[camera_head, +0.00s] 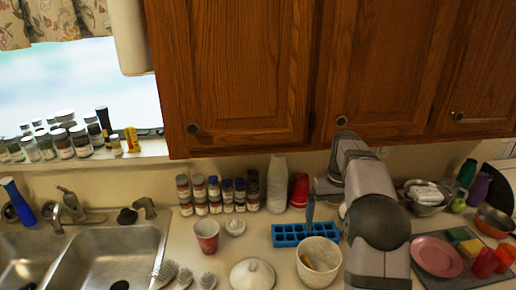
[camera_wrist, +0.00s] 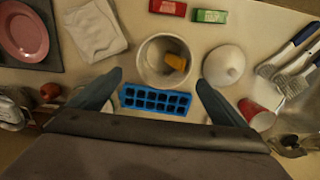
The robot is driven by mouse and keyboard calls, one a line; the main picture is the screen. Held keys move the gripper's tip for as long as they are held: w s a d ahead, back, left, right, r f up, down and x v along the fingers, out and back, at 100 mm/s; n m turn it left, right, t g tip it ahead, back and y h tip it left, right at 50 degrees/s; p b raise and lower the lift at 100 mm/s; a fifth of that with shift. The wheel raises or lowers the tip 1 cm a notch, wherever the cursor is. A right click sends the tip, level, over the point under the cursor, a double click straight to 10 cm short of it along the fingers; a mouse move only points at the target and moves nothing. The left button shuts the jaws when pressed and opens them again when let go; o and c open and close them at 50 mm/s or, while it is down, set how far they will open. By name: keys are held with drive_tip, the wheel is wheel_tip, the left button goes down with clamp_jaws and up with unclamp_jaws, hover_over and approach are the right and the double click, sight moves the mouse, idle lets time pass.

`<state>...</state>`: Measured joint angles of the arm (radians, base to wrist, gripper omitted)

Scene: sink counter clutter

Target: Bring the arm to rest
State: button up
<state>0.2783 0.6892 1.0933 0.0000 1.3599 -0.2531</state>
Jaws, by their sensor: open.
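My gripper (camera_head: 311,208) is above the counter, over the blue ice cube tray (camera_head: 290,238) in the head view. In the wrist view its two fingers are spread wide, one at each side, and the space between the tips (camera_wrist: 160,78) holds nothing. The blue tray (camera_wrist: 155,101) and a white pot (camera_wrist: 143,62) with an orange piece (camera_wrist: 175,62) inside show below and between the fingers. In the head view my arm reaches in from the lower right and hides part of the counter behind it.
A white lid (camera_head: 252,274), a red cup (camera_head: 206,235) and spice jars (camera_head: 214,194) stand near the double sink (camera_head: 100,255). A pink plate (camera_head: 436,256) lies at the right. Wooden cabinets (camera_head: 230,70) hang above. Red (camera_wrist: 168,7) and green (camera_wrist: 209,16) boxes show in the wrist view.

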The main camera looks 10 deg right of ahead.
drive_tip(key=s+a+f+b, duration=0.1)
drive_tip(key=s+a+f, duration=0.3)
drive_tip(key=s, duration=0.5)
drive_tip(key=s+a+f+b, duration=0.2)
drive_tip(key=s+a+f, duration=0.3)
drive_tip(key=s, duration=0.4)
drive_tip(key=s+a+f+b, duration=0.1)
drive_tip(key=s+a+f, duration=0.3)
drive_tip(key=s, duration=0.6)
drive_tip(key=shift+a+f+b, duration=0.15)
drive_tip(key=shift+a+b, duration=0.25)
drive_tip(key=shift+a, duration=0.25)
wheel_tip(320, 180, down, 41)
drive_tip(key=b, duration=4.1)
